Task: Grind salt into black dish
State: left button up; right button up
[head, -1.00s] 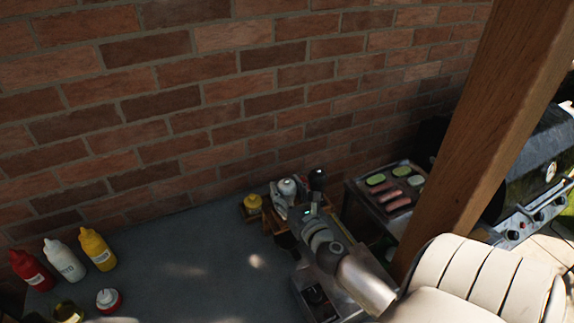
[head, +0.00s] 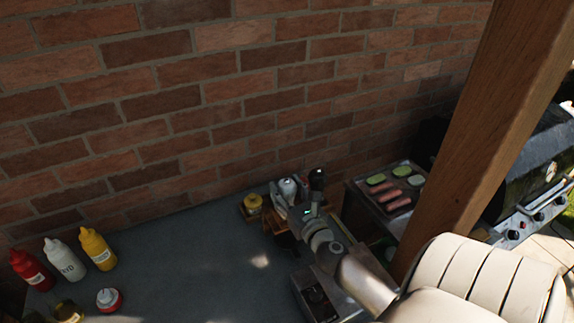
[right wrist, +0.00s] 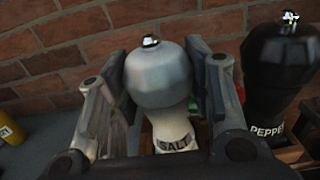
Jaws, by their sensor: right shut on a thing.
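The salt grinder (right wrist: 160,77) has a rounded silver-grey head and a pale body marked SALT. It stands upright between the fingers of my right gripper (right wrist: 157,58), which is shut on its head. In the head view the salt grinder (head: 287,187) shows at the back of the table by the wall, with my right gripper (head: 294,194) around it. A dark shape (head: 286,241) just in front of the wooden holder may be the black dish, but it is partly hidden and I cannot tell. My left gripper is out of view.
A black pepper grinder (right wrist: 277,70) stands close at the right. Red (head: 31,268), white (head: 64,261) and yellow (head: 97,249) bottles stand far left. A food tray (head: 380,202) is at the right. The table's middle (head: 190,245) is clear.

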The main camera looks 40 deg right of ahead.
aim_at(291, 197)
jog(key=o, duration=1)
jog(key=shift+v, duration=3.75)
